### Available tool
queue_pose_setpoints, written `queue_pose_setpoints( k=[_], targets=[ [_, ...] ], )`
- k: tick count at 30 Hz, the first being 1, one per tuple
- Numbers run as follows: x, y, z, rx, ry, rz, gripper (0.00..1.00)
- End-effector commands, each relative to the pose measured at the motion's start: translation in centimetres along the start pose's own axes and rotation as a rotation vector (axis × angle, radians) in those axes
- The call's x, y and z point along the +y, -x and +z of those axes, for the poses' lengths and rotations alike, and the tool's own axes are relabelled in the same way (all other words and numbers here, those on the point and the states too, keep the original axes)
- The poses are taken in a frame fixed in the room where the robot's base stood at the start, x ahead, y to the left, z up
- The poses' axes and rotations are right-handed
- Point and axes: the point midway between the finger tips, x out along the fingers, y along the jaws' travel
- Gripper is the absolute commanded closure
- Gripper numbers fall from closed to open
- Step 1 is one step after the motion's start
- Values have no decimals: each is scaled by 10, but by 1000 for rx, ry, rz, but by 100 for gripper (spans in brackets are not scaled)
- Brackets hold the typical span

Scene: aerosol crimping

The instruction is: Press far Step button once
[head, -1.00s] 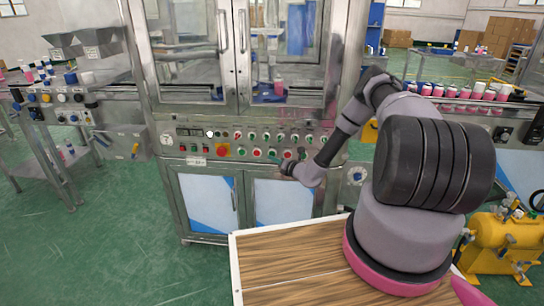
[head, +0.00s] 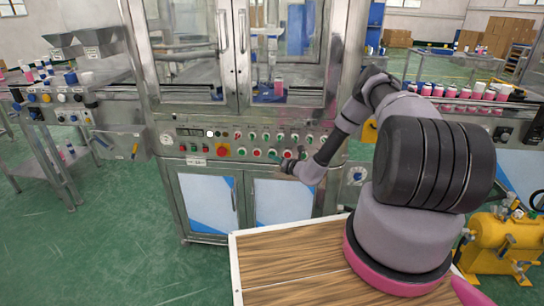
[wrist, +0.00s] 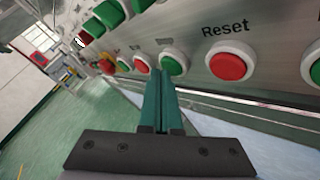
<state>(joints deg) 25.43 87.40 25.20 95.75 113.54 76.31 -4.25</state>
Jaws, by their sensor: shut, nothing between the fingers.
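The machine's button panel (head: 180,154) carries rows of red and green buttons below the glass doors. In the wrist view, my gripper (wrist: 160,78) is shut and empty, its two green fingers together. Their tips overlap the lower left edge of a green button (wrist: 173,63); I cannot tell whether they touch it. A red button labelled Reset (wrist: 228,67) is to its right, and a smaller-looking red button (wrist: 141,65) to its left. No Step label is readable, so I cannot tell which button is the far Step one. In the head view, my wrist mostly hides the fingers.
More green buttons (wrist: 110,14) sit in the row above. A red emergency-type knob on a yellow plate (head: 223,150) is further left on the panel. A pink can (head: 278,86) stands behind the right glass door. The wooden tabletop (head: 290,262) below my arm is clear.

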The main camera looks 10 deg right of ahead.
Motion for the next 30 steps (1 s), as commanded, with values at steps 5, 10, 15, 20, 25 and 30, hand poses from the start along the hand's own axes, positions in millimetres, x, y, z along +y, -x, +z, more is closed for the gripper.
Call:
queue_pose_setpoints(
  k=[5, 10, 15, 20, 25, 30],
  targets=[
    [-1, -2, 1, 0, 0, 0, 100],
    [-2, -3, 2, 1, 0, 0, 100],
    [-2, -4, 2, 1, 0, 0, 100],
    [-2, -4, 3, 0, 0, 0, 100],
    [-1, -2, 1, 0, 0, 0, 100],
    [4, 5, -4, 1, -1, 0, 100]
  ],
)
